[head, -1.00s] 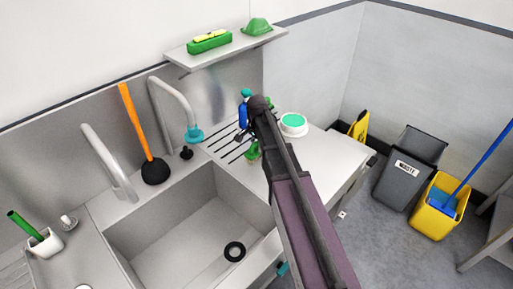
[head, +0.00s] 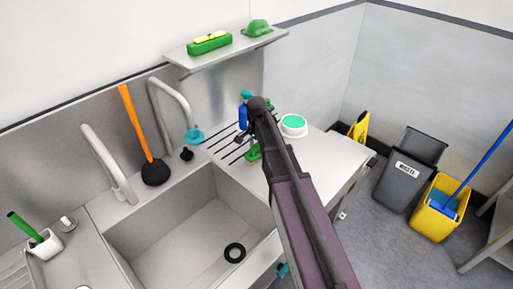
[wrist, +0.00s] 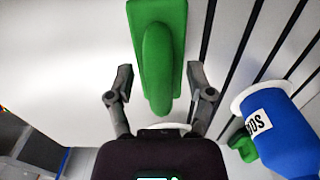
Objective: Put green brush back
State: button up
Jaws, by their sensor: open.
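The green brush (wrist: 162,35) is a green block with a rounded handle, lying on the steel drainboard beside its dark grooves. In the wrist view my gripper (wrist: 159,78) is open, with one finger on each side of the handle end and gaps between. In the head view my arm hides most of the gripper; a green piece (head: 253,154), apparently the brush, shows beside the arm. A blue soap bottle (wrist: 285,135) stands close on the right in the wrist view, with another green object (wrist: 243,147) partly behind it.
A wall shelf (head: 232,46) carries a green holder (head: 209,44) with a yellow top and a green item (head: 257,27).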

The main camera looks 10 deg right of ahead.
jog(key=shift+r+p, duration=5.95)
jog(key=shift+r, duration=0.1)
jog(key=s+n, duration=1.1)
jog(key=s, duration=0.9)
jog(key=shift+s, duration=0.15)
notch_tip(320, 180, down, 5)
jog(key=b, duration=0.4)
jog(key=shift+r+b, duration=0.15)
jog(key=shift+b, duration=0.2)
